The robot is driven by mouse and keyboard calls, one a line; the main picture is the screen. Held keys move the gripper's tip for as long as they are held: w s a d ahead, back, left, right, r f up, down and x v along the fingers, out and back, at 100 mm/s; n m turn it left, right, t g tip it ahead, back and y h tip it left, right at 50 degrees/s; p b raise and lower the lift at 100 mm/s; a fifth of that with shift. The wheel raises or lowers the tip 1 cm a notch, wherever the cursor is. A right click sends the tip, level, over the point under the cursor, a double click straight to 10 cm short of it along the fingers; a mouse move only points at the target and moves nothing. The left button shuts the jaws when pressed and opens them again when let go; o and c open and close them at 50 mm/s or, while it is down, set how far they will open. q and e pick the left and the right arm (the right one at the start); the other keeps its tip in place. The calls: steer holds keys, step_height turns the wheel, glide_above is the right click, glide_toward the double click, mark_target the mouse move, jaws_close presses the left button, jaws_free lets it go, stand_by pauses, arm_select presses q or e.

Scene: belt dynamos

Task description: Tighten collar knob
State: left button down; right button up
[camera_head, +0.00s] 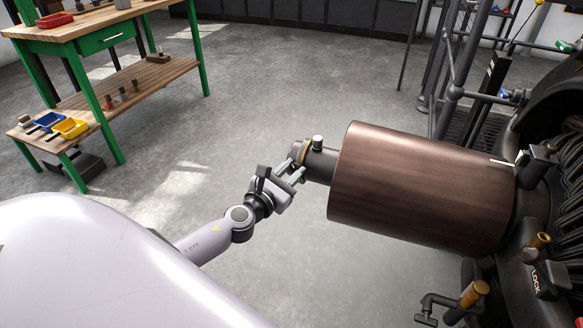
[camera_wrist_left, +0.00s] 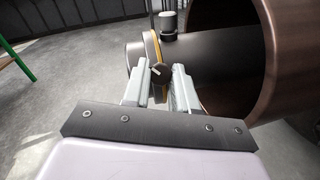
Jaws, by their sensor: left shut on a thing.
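The collar knob (camera_wrist_left: 159,72) is a small dark round knob with a pale mark, on the side of the collar (camera_wrist_left: 151,47), which has a brass-coloured ring. The collar sits around a dark shaft end that sticks out of a large copper-brown drum (camera_head: 425,187). My left gripper (camera_head: 291,172) is at the free end of the shaft. In the left wrist view its two pale fingers (camera_wrist_left: 160,78) stand on either side of the knob and are shut on it. In the head view the gripper hides the knob. My right gripper is not in view.
A short metal peg (camera_head: 318,142) stands up from the shaft beside the collar. Dark machinery with a LOCK lever (camera_head: 543,279) is at the right. A green-legged workbench (camera_head: 85,28) with small bins is at the upper left. The floor between is clear.

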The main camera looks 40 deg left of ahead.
arm_select(q)
steer(key=shift+r+m+h, duration=0.2)
steer(key=shift+m+h, duration=0.3)
steer(key=shift+m, duration=0.2)
steer(key=shift+a+m+g+h+p, duration=0.1)
steer(key=shift+m+g+h+p, duration=0.25)
steer(key=shift+m+p, duration=0.65)
steer(key=shift+m+h, duration=0.35)
steer(key=shift+m, duration=0.35)
steer(key=shift+m+g+h+p, duration=0.35)
steer(key=shift+m+p, duration=0.15)
steer(key=shift+m, duration=0.4)
steer(key=shift+m+h+p, duration=0.25)
steer(key=shift+m+p, duration=0.05)
steer(key=shift+m, duration=0.3)
steer(key=shift+m+g+p, duration=0.3)
steer(key=shift+m+g, duration=0.1)
steer(key=shift+m, duration=0.2)
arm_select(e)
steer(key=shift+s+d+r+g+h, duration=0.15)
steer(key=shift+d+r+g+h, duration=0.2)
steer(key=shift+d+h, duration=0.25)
arm_select(q)
steer(key=shift+f, duration=0.1)
